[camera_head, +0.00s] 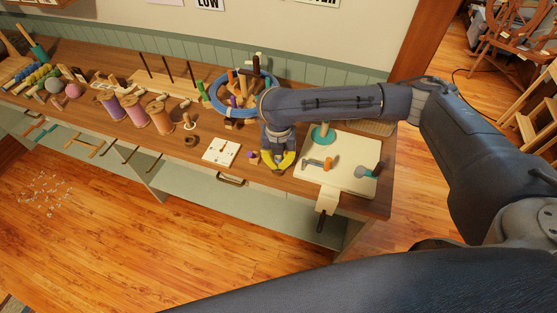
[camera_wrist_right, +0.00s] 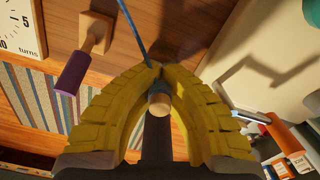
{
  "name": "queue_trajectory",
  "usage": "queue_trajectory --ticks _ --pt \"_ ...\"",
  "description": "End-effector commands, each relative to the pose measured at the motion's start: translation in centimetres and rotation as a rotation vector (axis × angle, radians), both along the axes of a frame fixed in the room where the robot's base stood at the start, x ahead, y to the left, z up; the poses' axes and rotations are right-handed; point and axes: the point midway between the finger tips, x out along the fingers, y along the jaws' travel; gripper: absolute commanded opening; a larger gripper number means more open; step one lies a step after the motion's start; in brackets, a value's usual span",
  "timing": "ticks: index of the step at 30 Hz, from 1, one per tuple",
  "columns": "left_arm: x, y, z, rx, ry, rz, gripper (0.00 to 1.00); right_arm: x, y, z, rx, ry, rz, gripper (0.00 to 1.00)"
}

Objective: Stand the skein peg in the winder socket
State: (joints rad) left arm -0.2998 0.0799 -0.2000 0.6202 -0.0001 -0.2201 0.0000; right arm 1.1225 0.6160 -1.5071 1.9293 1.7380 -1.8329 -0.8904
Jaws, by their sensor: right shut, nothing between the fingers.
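My right gripper (camera_head: 278,162) points down over the bench, between the white card and the pale winder board (camera_head: 340,180). Its yellow fingers (camera_wrist_right: 160,70) are shut, tips together, with nothing between them. A round rod with a pale wooden end (camera_wrist_right: 159,103) shows between the finger bases in the right wrist view; I cannot tell whether it is the skein peg. I cannot make out the winder socket. My left gripper is not in view.
The white card (camera_head: 221,152) lies left of the gripper. Wound spools (camera_head: 134,111) stand further left. The board carries a teal disc (camera_head: 322,133) and an orange crank handle (camera_head: 327,164). The bench's front edge is close.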

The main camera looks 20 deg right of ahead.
Motion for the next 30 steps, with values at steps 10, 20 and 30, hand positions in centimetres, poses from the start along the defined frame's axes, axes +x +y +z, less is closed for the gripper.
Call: queue_trajectory --ticks 10,20,30 --pt "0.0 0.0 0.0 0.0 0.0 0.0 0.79 0.0 0.0 -0.7 0.0 0.0 -0.001 0.0" --pt "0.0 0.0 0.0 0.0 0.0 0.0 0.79 0.0 0.0 -1.4 0.0 0.0 0.0 0.0" --pt "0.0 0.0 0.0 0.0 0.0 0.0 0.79 0.0 0.0 -1.6 -0.001 0.0 0.0 0.29"
